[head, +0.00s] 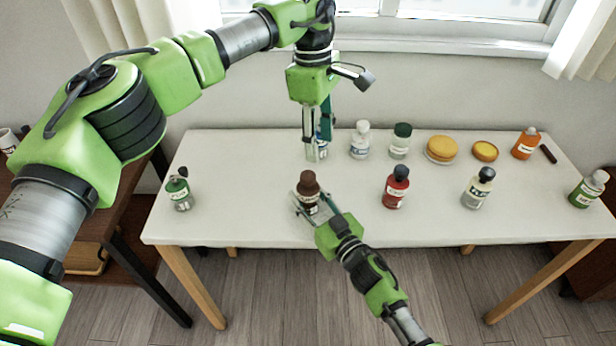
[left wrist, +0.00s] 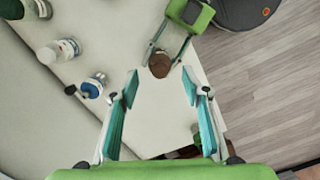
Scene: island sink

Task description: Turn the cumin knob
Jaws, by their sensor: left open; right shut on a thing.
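A dark bottle with a brown knob-like cap (head: 309,184) stands upright near the front edge of the white table. Its label is too small to read, so I cannot tell whether it is the cumin. My right gripper (head: 316,207) is shut around its lower body from the front. In the left wrist view, the brown cap (left wrist: 159,66) shows between the right gripper's fingers (left wrist: 168,48). My left gripper (head: 317,146) is open and empty, pointing down behind the brown-capped bottle. Its spread fingers (left wrist: 161,95) show in the left wrist view.
A blue-labelled bottle (head: 323,149) is partly hidden behind my left gripper. White-capped (head: 361,140), green-capped (head: 400,141), red (head: 396,188) and cream (head: 478,188) bottles stand to the right. A green-labelled bottle (head: 179,190) stands left. Yellow round items (head: 442,149) lie at the back.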

